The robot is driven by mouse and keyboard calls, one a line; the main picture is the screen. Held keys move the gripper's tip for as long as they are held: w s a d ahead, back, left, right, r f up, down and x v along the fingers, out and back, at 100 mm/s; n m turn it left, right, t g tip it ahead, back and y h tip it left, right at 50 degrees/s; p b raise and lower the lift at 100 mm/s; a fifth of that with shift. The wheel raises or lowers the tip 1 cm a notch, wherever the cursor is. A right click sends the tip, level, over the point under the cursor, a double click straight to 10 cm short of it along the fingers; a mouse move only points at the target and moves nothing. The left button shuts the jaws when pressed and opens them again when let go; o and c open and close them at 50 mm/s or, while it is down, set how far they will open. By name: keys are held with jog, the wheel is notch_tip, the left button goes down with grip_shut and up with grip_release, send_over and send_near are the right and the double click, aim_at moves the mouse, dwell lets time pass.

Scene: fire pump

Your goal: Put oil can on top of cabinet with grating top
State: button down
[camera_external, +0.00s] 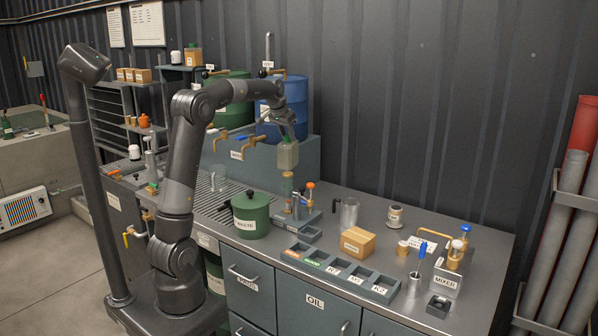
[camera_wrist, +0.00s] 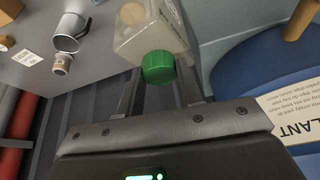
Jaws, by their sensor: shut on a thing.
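My gripper (camera_external: 287,138) points down above the counter, in front of the blue drum. It is shut on a pale, translucent container (camera_external: 287,157) with a green cap, which also shows in the wrist view (camera_wrist: 155,30). Its label is not readable, so I cannot tell for certain that it is the oil can. The container is held in the air, above a small stand with a bottle. The cabinet with the grating top (camera_external: 208,206) is left of my gripper, partly hidden by my arm. A green WASTE pot (camera_external: 250,218) stands at its right end.
The blue drum (camera_external: 292,100) and green drum (camera_external: 236,90) stand behind on a raised trough (camera_external: 262,160). A box (camera_external: 357,243), a metal jug (camera_external: 349,212) and a row of labelled trays (camera_external: 340,272) occupy the right counter. Part of the grating is bare.

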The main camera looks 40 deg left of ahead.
jog(key=w+d+f+m, duration=0.1)
jog(key=w+d+f, duration=0.2)
jog(key=d, duration=0.2)
jog(key=w+d+f+m+h, duration=0.1)
jog(key=w+d+f, duration=0.15)
jog(key=d, duration=0.25)
jog(key=w+d+f+m, duration=0.1)
jog(key=w+d+f, duration=0.2)
jog(key=d, duration=0.2)
jog(key=w+a+f, duration=0.5)
jog(key=a+f, duration=0.5)
jog(key=f, duration=0.1)
jog(key=shift+w, duration=0.25)
jog(key=shift+f, duration=0.1)
jog(key=c, duration=1)
grip_release()
